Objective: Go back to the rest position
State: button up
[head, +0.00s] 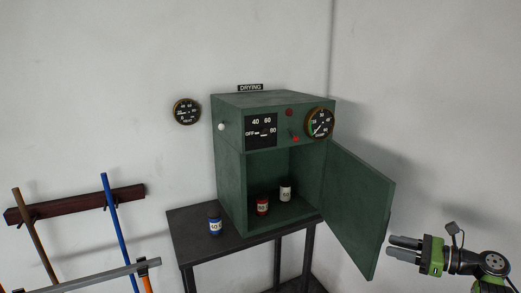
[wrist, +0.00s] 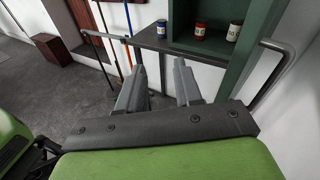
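My gripper (head: 404,249) is at the lower right of the head view, to the right of the open cabinet door. In the wrist view its two grey fingers (wrist: 160,88) stand apart with nothing between them. The green drying cabinet (head: 230,180) stands on a dark table (head: 190,240) with its door (head: 358,210) swung wide open to the right. A red jar (head: 262,206) and a white jar (head: 286,193) stand upright inside it. A blue jar (head: 214,227) stands on the table left of the cabinet. The jars also show in the wrist view, the red one (wrist: 200,31) in the middle.
A wall rack (head: 75,205) with brown and blue poles and a grey rail (head: 100,276) are at the left. A round gauge (head: 187,111) is on the wall. In the wrist view, the door handle bar (wrist: 272,72) is close right of my gripper. Floor (wrist: 70,80) is clear at left.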

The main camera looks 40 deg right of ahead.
jog(key=w+a+r+n+g+y, duration=0.1)
jog(key=w+a+r+n+g, duration=0.1)
jog(key=w+a+n+g, duration=0.6)
jog(key=w+a+r+n+g+y, duration=0.2)
jog(key=w+a+n, duration=0.1)
jog(key=w+a, duration=1.05)
jog(key=a+f+n+g+h, duration=0.1)
jog(key=a+n+g+h, duration=0.3)
jog(key=a, duration=1)
jog(key=s+a+r+n+h, duration=0.1)
jog(key=s+a+n+h, duration=0.1)
jog(key=s+a+n, duration=0.3)
jog(key=s+a+n+h, duration=0.1)
jog(key=s+a+n, duration=0.15)
jog(key=a, duration=0.35)
jog(key=s+a+n+t+h, duration=0.1)
jog(key=s+a+n+t, duration=0.2)
jog(key=s+n, duration=0.5)
jog(key=s+t, duration=0.1)
jog(key=s, duration=0.6)
jog(key=shift+s, duration=0.35)
dwell(1.5)
